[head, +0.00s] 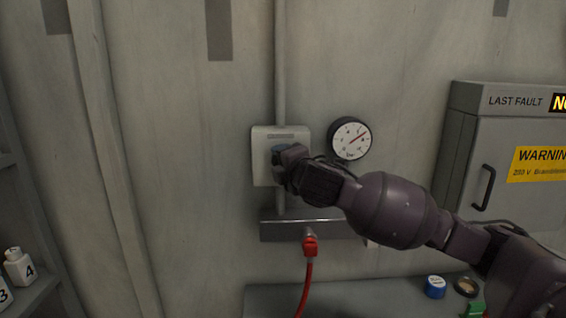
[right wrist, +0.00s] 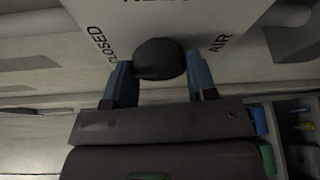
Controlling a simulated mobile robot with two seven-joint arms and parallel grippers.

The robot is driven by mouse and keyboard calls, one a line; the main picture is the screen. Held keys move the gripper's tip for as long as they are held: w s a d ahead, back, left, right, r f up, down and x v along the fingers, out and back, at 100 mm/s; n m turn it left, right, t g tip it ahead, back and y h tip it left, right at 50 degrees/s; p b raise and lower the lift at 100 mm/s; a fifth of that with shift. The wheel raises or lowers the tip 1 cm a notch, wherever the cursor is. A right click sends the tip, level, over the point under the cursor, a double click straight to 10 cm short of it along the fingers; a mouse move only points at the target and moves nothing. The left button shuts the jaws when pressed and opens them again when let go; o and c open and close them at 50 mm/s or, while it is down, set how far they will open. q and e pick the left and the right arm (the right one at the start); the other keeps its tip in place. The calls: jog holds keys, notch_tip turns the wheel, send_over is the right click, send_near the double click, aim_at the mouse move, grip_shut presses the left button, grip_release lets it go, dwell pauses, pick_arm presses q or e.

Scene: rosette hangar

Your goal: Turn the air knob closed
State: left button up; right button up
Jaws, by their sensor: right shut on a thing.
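The air knob (right wrist: 158,58) is a dark round knob on a pale plate marked CLOSED and AIR in the right wrist view. My right gripper (right wrist: 160,80) has its two blue fingers on either side of the knob and is shut on it. In the head view my right gripper (head: 281,160) reaches in from the right to the pale wall plate (head: 262,142); the knob is mostly hidden behind it there. The knob's pointer cannot be made out. My left gripper is not in view.
A round pressure gauge (head: 350,139) is beside the plate. Below is a grey wall bar (head: 285,231) with a red plug (head: 310,245) and hose. A grey cabinet (head: 483,150) stands at right. A bench (head: 340,298) holds a blue-lidded item (head: 435,287).

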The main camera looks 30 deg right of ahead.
dwell(0.4)
jog(key=o, duration=0.9)
jog(key=shift+o, duration=0.2)
jog(key=shift+s, duration=0.1)
jog(key=s+a+b, duration=0.1)
jog(key=s+b, duration=0.1)
jog(key=s, duration=0.8)
jog(key=shift+s+a+r, duration=0.25)
jog(key=shift+a+r, duration=0.15)
